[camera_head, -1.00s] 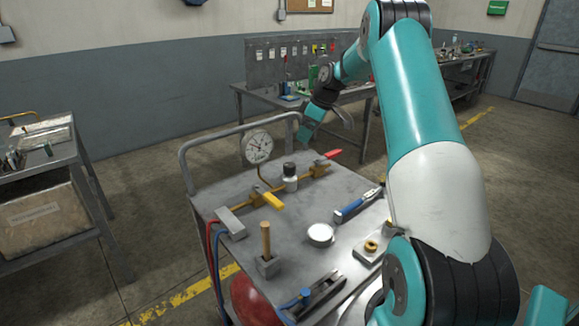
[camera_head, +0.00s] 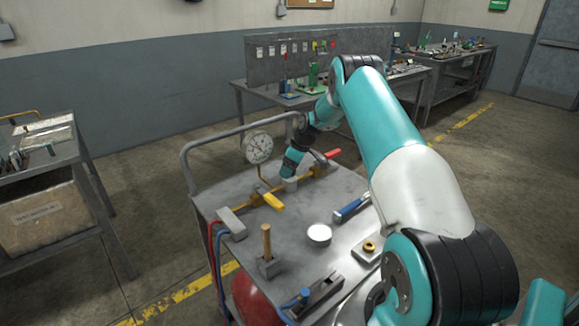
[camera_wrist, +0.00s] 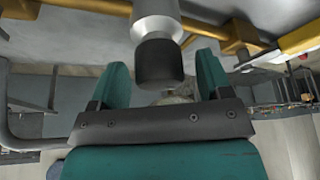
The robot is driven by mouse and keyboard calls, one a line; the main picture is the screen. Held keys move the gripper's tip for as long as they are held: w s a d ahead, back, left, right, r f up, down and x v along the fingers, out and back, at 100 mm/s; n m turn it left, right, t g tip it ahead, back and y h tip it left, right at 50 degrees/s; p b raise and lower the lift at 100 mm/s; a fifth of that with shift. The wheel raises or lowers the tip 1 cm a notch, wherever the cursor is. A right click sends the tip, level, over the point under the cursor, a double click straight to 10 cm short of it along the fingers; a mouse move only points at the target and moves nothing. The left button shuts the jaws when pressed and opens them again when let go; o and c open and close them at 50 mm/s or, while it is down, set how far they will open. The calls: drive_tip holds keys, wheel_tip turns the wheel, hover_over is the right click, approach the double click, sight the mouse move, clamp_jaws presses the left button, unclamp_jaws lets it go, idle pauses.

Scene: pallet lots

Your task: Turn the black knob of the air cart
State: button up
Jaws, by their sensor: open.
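The air cart (camera_head: 215,200) stands in front of me with a brass pipe line on its top. The black knob (camera_wrist: 159,62) sits on the end of a silver-grey regulator body (camera_wrist: 155,14), which also shows in the head view (camera_head: 290,184). In the wrist view my gripper (camera_wrist: 163,68) is open, with one teal finger on each side of the knob and gaps visible. In the head view my gripper (camera_head: 290,168) is over the regulator and hides the knob.
A pressure gauge (camera_head: 258,147) stands left of my gripper. A yellow lever (camera_head: 273,201) and a red lever (camera_head: 333,154) sit on the line.

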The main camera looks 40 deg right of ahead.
drive_tip(key=c, duration=0.9)
drive_tip(key=shift+f+m+t+b, duration=0.15)
drive_tip(key=shift+m+t+b, duration=0.15)
drive_tip(key=shift+m+b, duration=0.55)
drive_tip(key=m+h, duration=0.1)
drive_tip(key=m+b, duration=0.1)
drive_tip(key=m, duration=0.1)
drive_tip(key=shift+r+m+h, duration=0.2)
drive_tip(key=shift+m+h, duration=0.05)
drive_tip(key=shift+h, duration=0.15)
drive_tip(key=o, duration=0.9)
